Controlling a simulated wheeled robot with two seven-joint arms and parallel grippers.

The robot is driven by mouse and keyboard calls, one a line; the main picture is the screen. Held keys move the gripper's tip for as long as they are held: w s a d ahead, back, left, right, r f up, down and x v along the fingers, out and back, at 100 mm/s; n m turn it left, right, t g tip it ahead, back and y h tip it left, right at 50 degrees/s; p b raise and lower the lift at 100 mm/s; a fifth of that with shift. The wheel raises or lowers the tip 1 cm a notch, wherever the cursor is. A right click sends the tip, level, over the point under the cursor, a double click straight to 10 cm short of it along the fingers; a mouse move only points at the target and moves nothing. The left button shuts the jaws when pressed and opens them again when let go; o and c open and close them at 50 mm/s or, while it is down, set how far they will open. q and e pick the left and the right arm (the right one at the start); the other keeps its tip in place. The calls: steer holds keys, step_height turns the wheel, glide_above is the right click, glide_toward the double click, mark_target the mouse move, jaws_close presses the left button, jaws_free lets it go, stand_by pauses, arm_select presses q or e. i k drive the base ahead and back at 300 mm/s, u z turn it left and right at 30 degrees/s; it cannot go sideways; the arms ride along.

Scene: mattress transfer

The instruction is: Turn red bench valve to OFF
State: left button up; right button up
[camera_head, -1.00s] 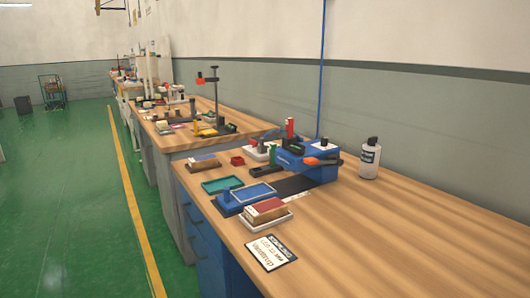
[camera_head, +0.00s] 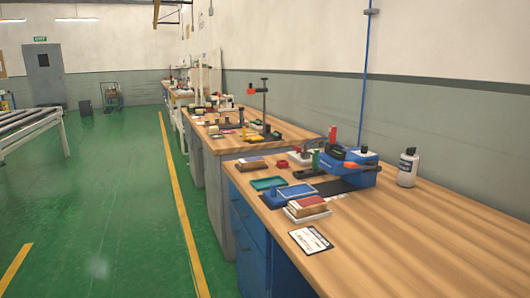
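No part is clearly readable as the red bench valve. On the near bench (camera_head: 430,240) a blue machine (camera_head: 348,175) has an orange-red handle-like part (camera_head: 351,165) on its front side. A red upright piece (camera_head: 333,134) stands behind it. On the bench beyond, a dark post (camera_head: 264,105) carries an orange-red piece (camera_head: 250,91) on a side arm. Whether any of these is the valve, and its position, I cannot tell at this size. Neither of my grippers is in view.
A white bottle (camera_head: 407,168), a teal tray (camera_head: 267,183), a brick-like block (camera_head: 306,204) and a printed card (camera_head: 311,240) are on the near bench. Green floor (camera_head: 110,210) lies open at left. A roller conveyor (camera_head: 28,124) stands far left.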

mark_target(298, 149)
steer(key=u, duration=0.2)
steer(key=k, duration=0.65)
steer(key=u, duration=1.25)
steer(key=i, duration=2.25)
steer(key=z, duration=1.2)
steer(key=i, duration=1.1)
steer(key=z, duration=0.9)
